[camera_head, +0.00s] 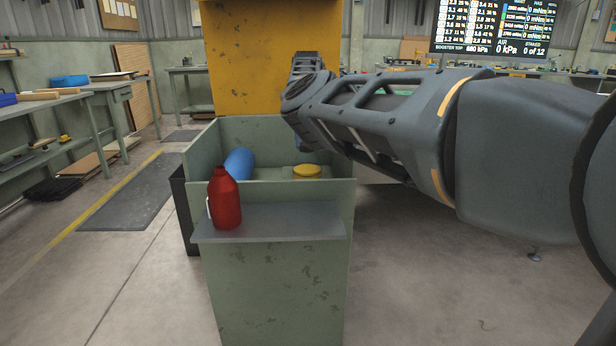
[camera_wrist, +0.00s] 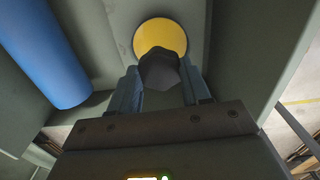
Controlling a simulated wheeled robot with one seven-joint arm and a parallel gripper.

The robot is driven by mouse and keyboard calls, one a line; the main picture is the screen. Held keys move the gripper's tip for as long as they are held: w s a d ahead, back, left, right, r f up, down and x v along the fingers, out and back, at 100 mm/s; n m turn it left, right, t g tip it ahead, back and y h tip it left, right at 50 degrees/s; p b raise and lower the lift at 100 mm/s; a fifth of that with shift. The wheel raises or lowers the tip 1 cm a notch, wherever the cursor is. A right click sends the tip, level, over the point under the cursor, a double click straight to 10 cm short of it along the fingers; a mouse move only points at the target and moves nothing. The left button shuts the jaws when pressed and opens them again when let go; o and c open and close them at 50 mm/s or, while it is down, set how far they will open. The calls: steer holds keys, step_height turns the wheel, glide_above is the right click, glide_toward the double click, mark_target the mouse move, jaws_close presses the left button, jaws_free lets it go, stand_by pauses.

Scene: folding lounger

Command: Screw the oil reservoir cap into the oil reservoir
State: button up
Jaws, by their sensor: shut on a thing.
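My gripper (camera_wrist: 160,85) is shut on a dark grey faceted piece, which looks like the oil reservoir cap (camera_wrist: 160,70), in the wrist view. Beyond it is a round yellow part (camera_wrist: 157,34), which looks like the mouth of the oil reservoir. The dark piece overlaps the yellow part's lower edge in that view. I cannot tell whether they touch. In the head view the yellow part (camera_head: 307,171) sits on a grey-green surface inside the open-topped cabinet. My gripper is hidden behind my arm there.
A blue cylinder (camera_head: 239,164) lies left of the yellow part inside the cabinet (camera_head: 328,191); it also shows in the wrist view (camera_wrist: 42,50). A red bottle (camera_head: 225,199) stands on the front shelf (camera_head: 290,222). A yellow panel (camera_head: 255,60) rises behind.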

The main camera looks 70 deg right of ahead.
steer(key=shift+d+b, duration=0.1)
steer(key=shift+b, duration=0.25)
steer(key=shift+r, duration=0.15)
steer(key=o, duration=1.3)
